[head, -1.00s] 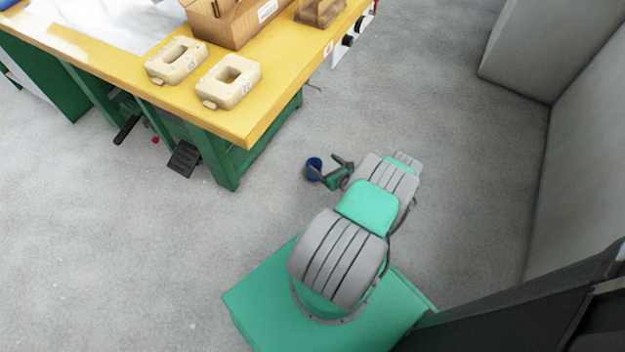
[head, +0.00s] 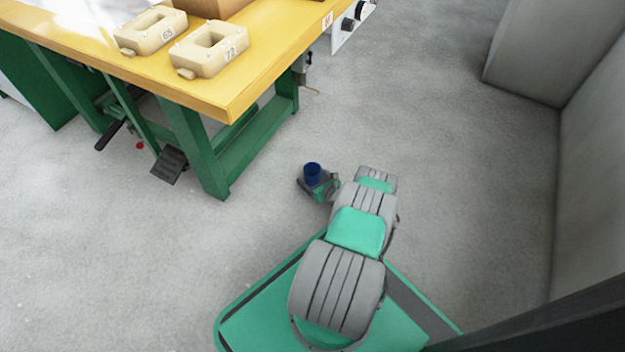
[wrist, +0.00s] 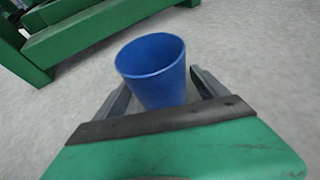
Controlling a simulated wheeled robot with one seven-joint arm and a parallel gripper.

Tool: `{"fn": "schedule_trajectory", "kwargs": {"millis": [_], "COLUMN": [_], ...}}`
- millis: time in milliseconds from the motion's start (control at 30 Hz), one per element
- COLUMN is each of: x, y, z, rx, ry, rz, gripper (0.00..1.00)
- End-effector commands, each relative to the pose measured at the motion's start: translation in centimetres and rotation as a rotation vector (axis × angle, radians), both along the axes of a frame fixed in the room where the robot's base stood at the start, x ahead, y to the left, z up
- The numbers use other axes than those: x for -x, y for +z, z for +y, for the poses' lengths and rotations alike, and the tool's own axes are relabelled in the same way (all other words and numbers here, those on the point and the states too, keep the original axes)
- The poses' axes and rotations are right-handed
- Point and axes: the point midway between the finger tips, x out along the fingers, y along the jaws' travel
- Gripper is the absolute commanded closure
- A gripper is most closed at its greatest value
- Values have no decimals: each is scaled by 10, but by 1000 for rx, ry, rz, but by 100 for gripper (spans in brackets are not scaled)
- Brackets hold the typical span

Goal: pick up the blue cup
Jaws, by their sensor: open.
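The blue cup (head: 312,172) shows in the head view just past the end of my arm, low near the grey floor. It also shows in the wrist view as an open-topped blue cup (wrist: 152,70), its rim tilted in the picture. My gripper (wrist: 160,88) is open, with one finger on each side of the cup. The cup's lower part is hidden behind the gripper body in the wrist view. I cannot tell whether the fingers touch it. In the head view my gripper (head: 316,184) is small and dark around the cup's lower part.
A workbench with a yellow top (head: 215,92) and green legs (head: 205,150) stands at the upper left, holding two beige blocks (head: 209,48). A black pedal (head: 169,165) lies by it. A grey wall (head: 590,160) is at the right. The floor between is clear.

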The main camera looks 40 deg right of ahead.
Motion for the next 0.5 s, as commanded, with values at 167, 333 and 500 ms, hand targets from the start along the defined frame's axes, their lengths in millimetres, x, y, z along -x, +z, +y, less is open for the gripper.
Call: {"fn": "schedule_trajectory", "kwargs": {"millis": [167,333,500], "x": [0,0,1], "y": [1,1,1], "z": [0,0,0], "rx": [0,0,0], "ry": [0,0,0], "rz": [0,0,0], "gripper": [23,37,51]}}
